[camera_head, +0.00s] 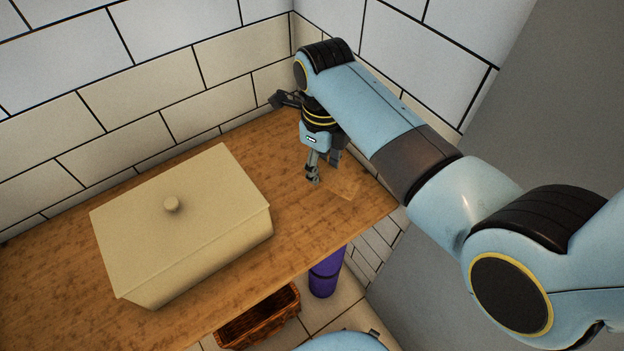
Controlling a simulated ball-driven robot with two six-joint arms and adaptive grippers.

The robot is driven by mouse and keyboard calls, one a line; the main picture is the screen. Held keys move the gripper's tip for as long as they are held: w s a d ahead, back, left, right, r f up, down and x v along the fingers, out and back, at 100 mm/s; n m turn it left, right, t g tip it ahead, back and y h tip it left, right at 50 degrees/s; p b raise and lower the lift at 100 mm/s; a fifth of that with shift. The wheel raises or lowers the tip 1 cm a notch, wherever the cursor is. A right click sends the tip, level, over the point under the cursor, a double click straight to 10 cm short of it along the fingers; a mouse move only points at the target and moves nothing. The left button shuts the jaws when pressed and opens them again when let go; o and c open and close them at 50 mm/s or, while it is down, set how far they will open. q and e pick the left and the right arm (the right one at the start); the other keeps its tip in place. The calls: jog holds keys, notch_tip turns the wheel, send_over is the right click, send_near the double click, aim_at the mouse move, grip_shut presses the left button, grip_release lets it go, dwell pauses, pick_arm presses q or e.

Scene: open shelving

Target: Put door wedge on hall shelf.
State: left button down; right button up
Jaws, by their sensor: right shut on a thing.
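The door wedge (344,187) is a small, light wooden piece close in colour to the wooden hall shelf (220,265). It is at the right end of the shelf, low over or touching the board; I cannot tell which. My right gripper (323,176) reaches down from above and is shut on the wedge, its fingers at the wedge's far left side. The gripper hides part of the wedge. My left gripper is not in view.
A large cream box (185,220) with a knobbed lid stands on the shelf, left of my right gripper. Tiled walls close off the back and right. Below the shelf's front edge are a wicker basket (258,318) and a purple cylinder (325,275). Board between box and gripper is clear.

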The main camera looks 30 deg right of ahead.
aim_at(320, 191)
jog(key=shift+f+b, duration=0.65)
jog(key=shift+f, duration=2.05)
jog(key=shift+f, duration=0.1)
jog(key=o, duration=1.1)
notch_tip(320, 191, up, 12)
jog(key=p, duration=0.3)
